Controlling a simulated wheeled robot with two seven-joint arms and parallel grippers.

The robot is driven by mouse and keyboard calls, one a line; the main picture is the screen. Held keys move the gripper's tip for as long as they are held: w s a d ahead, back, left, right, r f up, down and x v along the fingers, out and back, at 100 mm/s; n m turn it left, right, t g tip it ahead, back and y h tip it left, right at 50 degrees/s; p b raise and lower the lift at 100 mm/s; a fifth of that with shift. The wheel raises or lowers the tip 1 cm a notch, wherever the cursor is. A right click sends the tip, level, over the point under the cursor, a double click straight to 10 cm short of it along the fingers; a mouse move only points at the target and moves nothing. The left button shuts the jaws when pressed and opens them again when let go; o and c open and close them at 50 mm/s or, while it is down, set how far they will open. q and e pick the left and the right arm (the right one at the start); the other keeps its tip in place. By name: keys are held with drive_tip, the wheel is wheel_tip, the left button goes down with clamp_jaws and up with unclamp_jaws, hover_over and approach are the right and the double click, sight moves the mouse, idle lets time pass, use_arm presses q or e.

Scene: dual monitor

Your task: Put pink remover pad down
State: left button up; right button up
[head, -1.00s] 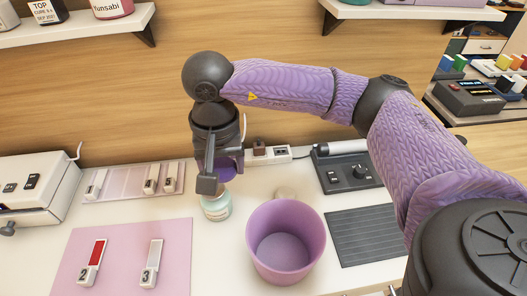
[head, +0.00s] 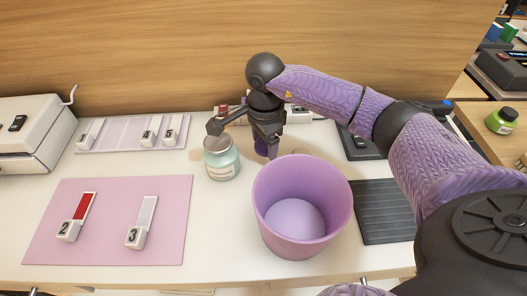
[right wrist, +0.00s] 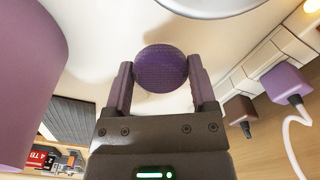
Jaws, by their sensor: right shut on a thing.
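My right gripper (head: 264,138) is shut on a round purple pad (head: 262,147), which looks more purple than pink. In the right wrist view the pad (right wrist: 161,68) sits between the two fingers (right wrist: 162,82). In the head view the gripper is behind the purple bin (head: 300,236) and to the right of the teal jar (head: 222,158). The pad is low near the white table; I cannot tell whether it touches the surface. My left gripper is not in view.
A pink mat (head: 105,238) holds two numbered swatches. A pale swatch tray (head: 105,137) lies behind it. A dark ridged mat (head: 388,212) is right of the bin. A power strip with a purple plug (right wrist: 287,84) is near the wall.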

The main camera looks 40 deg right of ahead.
sight(265, 153)
wheel_tip(265, 153, down, 4)
drive_tip(key=shift+r+b, duration=0.2)
drive_tip(key=shift+b, duration=0.3)
drive_tip(key=shift+r, duration=0.2)
drive_tip(key=shift+f, duration=0.1)
drive_tip(key=o, duration=1)
wheel_tip(265, 153, up, 12)
drive_tip(key=p, duration=0.5)
drive_tip(key=shift+f, duration=0.2)
drive_tip(key=shift+r, duration=0.35)
